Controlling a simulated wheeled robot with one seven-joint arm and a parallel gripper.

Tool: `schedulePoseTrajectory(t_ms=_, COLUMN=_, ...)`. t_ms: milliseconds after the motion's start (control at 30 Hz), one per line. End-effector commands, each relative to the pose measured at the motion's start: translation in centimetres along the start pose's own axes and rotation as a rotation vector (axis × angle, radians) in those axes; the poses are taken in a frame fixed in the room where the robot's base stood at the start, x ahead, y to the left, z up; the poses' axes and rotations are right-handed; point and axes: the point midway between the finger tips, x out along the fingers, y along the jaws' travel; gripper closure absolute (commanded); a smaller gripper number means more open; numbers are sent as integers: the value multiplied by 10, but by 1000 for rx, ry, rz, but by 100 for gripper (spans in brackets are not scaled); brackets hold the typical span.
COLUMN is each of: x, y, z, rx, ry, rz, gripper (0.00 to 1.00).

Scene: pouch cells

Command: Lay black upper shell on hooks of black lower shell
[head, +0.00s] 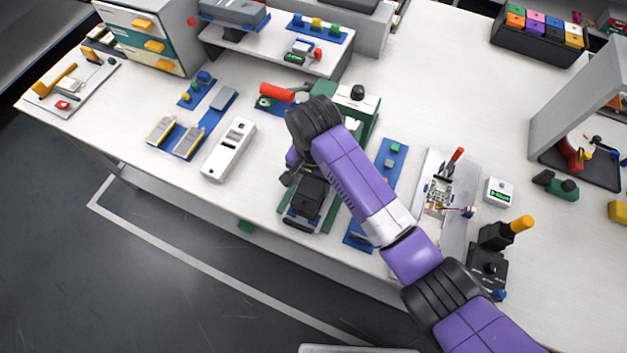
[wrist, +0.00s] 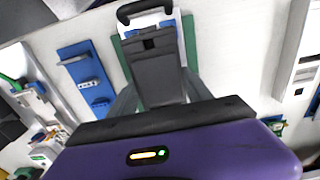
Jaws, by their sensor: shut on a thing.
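My gripper (wrist: 160,88) is shut on a black, box-like shell, the black upper shell (wrist: 150,68). The grey fingers stand on either side of it in the wrist view. In the head view the dark shell (head: 309,194) shows beside my wrist, over a green-edged fixture (head: 329,219) near the table's front edge. A white-edged piece with a black loop handle (wrist: 143,8) lies at the shell's far end. The black lower shell cannot be told apart clearly; the upper shell and my arm cover much of that spot. I cannot tell whether the shells touch.
A blue strip (head: 388,165) with small parts lies to the right of the fixture. A white slotted block (head: 230,150) lies to the left. A green machine (head: 366,115) with a black knob stands behind. A tool tray (head: 460,215) is further right.

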Motion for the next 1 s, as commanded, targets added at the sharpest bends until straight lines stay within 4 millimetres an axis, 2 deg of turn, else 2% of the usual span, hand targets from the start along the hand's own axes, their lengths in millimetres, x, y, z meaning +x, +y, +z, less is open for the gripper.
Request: schedulePoseTrajectory(t_ms=1000, x=19, y=0, z=0, rx=0, ry=-1, rz=0, gripper=84)
